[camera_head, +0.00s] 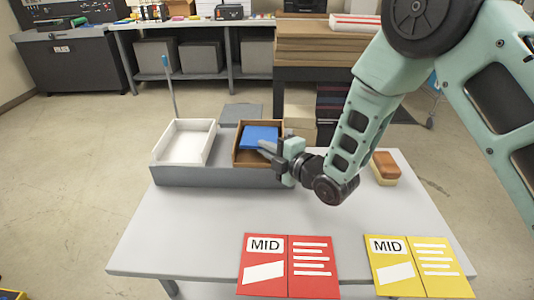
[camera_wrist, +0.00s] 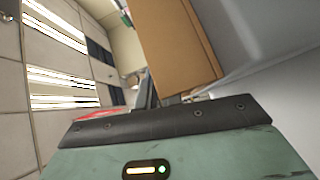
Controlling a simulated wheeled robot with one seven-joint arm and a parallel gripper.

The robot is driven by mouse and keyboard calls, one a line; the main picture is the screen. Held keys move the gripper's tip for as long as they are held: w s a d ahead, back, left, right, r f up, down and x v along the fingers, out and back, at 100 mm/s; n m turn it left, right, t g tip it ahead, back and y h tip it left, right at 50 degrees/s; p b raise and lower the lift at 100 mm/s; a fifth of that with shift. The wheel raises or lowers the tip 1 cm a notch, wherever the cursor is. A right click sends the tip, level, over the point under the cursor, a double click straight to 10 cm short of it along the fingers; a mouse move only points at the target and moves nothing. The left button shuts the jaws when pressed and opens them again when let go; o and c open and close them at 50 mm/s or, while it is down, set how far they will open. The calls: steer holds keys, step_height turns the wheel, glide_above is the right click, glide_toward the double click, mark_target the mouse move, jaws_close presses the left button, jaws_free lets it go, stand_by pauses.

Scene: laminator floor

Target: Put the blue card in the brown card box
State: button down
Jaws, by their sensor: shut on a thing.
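The blue card (camera_head: 260,135) is at the brown card box (camera_head: 237,155) on the table, within the outline of its opening. My gripper (camera_head: 267,147) reaches in from the right over the box's right side, and its fingers are shut on the card's near right edge. I cannot tell whether the card touches the box floor. In the wrist view a brown panel (camera_wrist: 178,40), which looks like the box, fills the upper middle. The card cannot be made out there.
A white tray (camera_head: 183,147) stands left of the box on the same grey base (camera_head: 220,177). A brown-and-cream brush-like block (camera_head: 385,168) lies to the right. A red MID card (camera_head: 289,265) and a yellow MID card (camera_head: 418,265) lie at the front. The table middle is clear.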

steer(key=shift+w, duration=0.15)
steer(key=c, duration=1.5)
jaws_free()
steer(key=p+v, duration=0.6)
steer(key=v, duration=1.1)
steer(key=shift+d+p, duration=0.15)
steer(key=shift+p, duration=0.2)
